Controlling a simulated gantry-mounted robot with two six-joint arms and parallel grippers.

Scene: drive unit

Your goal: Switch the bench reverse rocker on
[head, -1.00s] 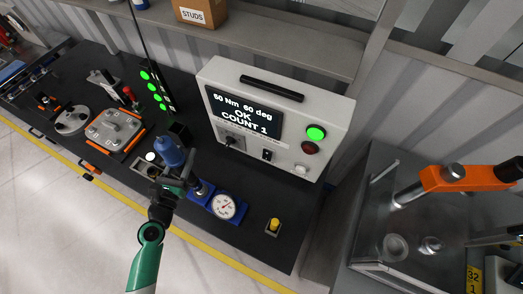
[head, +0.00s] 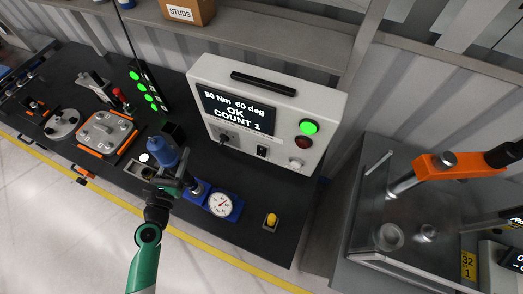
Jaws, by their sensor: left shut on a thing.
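A small black rocker switch (head: 262,151) sits low on the front of the grey controller box (head: 325,105), right of a black knob (head: 224,139). I cannot tell which way the rocker is tipped. The box's screen (head: 238,111) reads "OK COUNT 1". My left gripper (head: 176,180) is over the bench, left of the rocker and apart from it. It is shut on a blue, dark-bodied tool (head: 163,152) held beside the blue gauge block. The fingertips are partly hidden by the tool and wrist. My right gripper is not in view.
A blue block with a round gauge (head: 221,204) and a yellow button (head: 271,219) stand in front of the box. A green-lit stack (head: 149,90) rises behind the tool. An orange-edged fixture (head: 105,133) is left. A press with an orange arm (head: 455,167) stands right.

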